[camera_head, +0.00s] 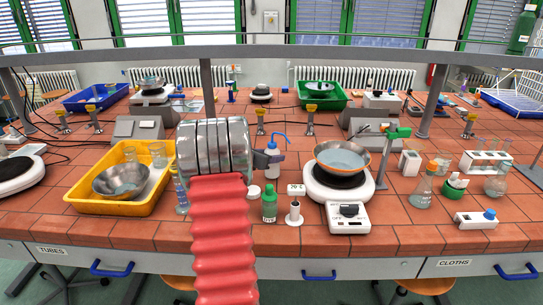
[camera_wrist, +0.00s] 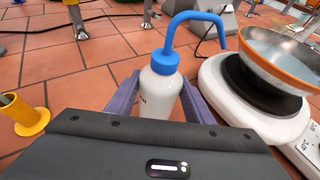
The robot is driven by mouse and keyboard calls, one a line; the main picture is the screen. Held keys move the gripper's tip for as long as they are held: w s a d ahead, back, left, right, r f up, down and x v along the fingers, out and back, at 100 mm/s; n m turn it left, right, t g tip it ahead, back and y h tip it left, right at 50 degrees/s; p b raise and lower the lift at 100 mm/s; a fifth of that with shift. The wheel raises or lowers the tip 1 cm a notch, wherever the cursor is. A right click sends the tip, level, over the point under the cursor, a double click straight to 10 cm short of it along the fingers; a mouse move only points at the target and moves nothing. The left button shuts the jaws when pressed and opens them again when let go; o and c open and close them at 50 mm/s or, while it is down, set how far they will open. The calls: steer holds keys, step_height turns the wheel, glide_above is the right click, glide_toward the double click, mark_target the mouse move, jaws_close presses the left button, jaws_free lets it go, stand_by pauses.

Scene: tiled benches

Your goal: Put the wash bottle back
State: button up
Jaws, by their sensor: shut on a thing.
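The wash bottle is white with a blue cap and a bent blue spout. In the head view the wash bottle (camera_head: 272,160) stands upright behind my arm, on or just above the tiled bench. In the wrist view the wash bottle (camera_wrist: 160,88) is between the two purple fingers of my gripper (camera_wrist: 158,100), which is shut on its body. The lower part of the bottle is hidden by my gripper's housing. In the head view my gripper (camera_head: 266,159) shows only partly beside the bottle.
A hotplate (camera_head: 340,193) with an orange-rimmed bowl (camera_head: 342,157) stands close to the right. A yellow tray (camera_head: 85,205) with a metal bowl is at left. A shelf (camera_head: 250,53) spans above the bench.

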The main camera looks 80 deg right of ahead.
steer(key=shift+f, duration=0.45)
steer(key=o, duration=0.7)
steer(key=v, duration=1.3)
steer(key=shift+w+a+r, duration=0.15)
steer(key=shift+a, duration=0.15)
stand_by(0.5)
